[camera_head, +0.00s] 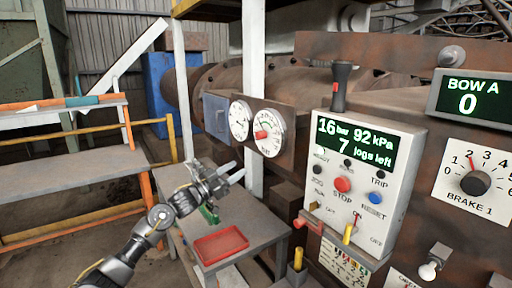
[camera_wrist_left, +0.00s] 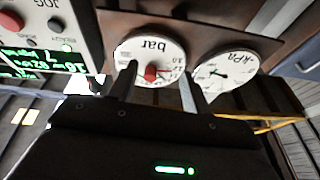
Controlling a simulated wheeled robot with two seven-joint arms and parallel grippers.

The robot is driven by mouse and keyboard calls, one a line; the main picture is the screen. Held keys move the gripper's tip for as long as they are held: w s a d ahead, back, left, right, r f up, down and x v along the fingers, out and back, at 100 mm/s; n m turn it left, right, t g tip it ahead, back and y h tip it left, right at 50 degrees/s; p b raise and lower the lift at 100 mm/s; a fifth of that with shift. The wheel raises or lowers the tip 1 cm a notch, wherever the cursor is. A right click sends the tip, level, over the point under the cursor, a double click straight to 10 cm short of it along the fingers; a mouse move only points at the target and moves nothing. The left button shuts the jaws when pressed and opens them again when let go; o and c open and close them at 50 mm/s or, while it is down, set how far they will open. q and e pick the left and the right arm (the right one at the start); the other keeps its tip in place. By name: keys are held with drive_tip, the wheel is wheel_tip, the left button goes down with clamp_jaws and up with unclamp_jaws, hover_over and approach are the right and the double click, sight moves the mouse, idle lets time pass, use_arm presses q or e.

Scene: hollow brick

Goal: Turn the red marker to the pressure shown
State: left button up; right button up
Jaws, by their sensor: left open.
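The bar gauge (camera_head: 270,145) is a round white dial with a red marker (camera_head: 262,134) at its middle. It shows upside down in the left wrist view (camera_wrist_left: 145,49), with its red marker (camera_wrist_left: 151,73) there between my finger lines. A second white dial, the kPa gauge (camera_head: 239,121), is left of it in the head view. The green display (camera_head: 356,143) reads 16 bar, 92 kPa, 7 jogs left. My left gripper (camera_head: 238,170) is open and empty, below and left of the bar gauge, apart from it. My right gripper is out of view.
The control box (camera_head: 402,195) with buttons and levers stands right of the gauges. A grey table (camera_head: 262,226) with a red tray (camera_head: 220,246) is below my left gripper. A white post (camera_head: 254,75) rises behind the gauges. The BRAKE 1 dial (camera_head: 474,184) is at far right.

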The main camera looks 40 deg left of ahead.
use_arm(q)
drive_tip(key=m+h, duration=0.1)
drive_tip(key=h, duration=0.1)
approach(257, 138)
drive_tip(key=s, duration=0.1)
drive_tip(key=p+x, duration=0.5)
drive_tip(key=x, duration=0.4)
drive_tip(key=shift+w+r, duration=0.15)
drive_tip(key=shift+w, duration=0.2)
drive_tip(key=shift+w+d, duration=0.2)
drive_tip(key=shift+w, duration=0.15)
